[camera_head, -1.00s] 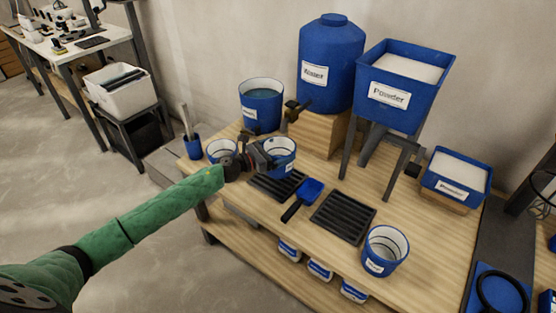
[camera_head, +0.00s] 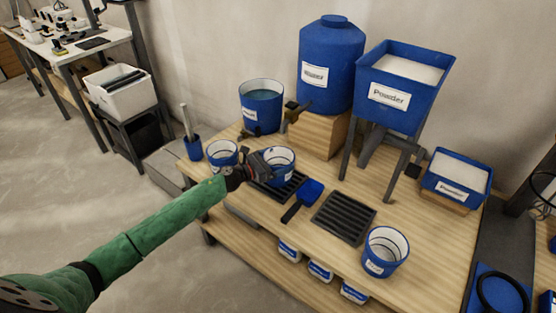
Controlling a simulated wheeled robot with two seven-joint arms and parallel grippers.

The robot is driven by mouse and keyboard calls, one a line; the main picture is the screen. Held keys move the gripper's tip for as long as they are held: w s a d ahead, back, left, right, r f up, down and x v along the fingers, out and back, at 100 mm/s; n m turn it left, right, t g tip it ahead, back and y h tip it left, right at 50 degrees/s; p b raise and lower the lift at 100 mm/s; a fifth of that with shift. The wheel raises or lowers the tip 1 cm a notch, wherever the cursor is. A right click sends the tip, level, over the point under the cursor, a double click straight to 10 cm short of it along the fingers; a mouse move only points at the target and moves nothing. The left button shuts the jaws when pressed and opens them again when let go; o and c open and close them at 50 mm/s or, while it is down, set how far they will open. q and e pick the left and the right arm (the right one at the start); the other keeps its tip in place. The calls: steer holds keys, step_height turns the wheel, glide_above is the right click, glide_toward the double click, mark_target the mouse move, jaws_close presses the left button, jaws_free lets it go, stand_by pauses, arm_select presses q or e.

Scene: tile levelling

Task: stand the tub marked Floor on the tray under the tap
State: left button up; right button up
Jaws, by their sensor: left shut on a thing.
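My left gripper (camera_head: 263,165) is shut on the wall of a blue tub (camera_head: 281,170) with a white inside. The tub is upright over the left slatted tray (camera_head: 294,187), below and in front of the tap (camera_head: 292,107) of the big blue tank (camera_head: 330,60). I cannot tell whether its base touches the tray. The gripper hides part of the tub, and I cannot read Floor on it. My right gripper is not in view.
A similar tub (camera_head: 212,158) stands left of the gripper, and another (camera_head: 377,266) at the front right. A blue scoop (camera_head: 309,192) lies between the left tray and a second tray (camera_head: 345,220). A bucket of water (camera_head: 262,112) stands behind.

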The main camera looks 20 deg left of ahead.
arm_select(q)
steer(key=o, duration=1.1)
steer(key=shift+c, duration=0.2)
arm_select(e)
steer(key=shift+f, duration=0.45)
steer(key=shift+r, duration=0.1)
arm_select(q)
steer(key=shift+r, duration=0.1)
steer(key=shift+s+a+f, duration=0.25)
steer(key=shift+s+a, duration=0.05)
steer(key=b+v, duration=0.2)
steer(key=v, duration=0.9)
steer(key=shift+r, duration=0.2)
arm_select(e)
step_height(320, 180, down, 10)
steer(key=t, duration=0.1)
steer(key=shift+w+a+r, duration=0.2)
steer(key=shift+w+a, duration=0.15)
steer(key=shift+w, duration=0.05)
arm_select(q)
steer(key=shift+a, duration=0.15)
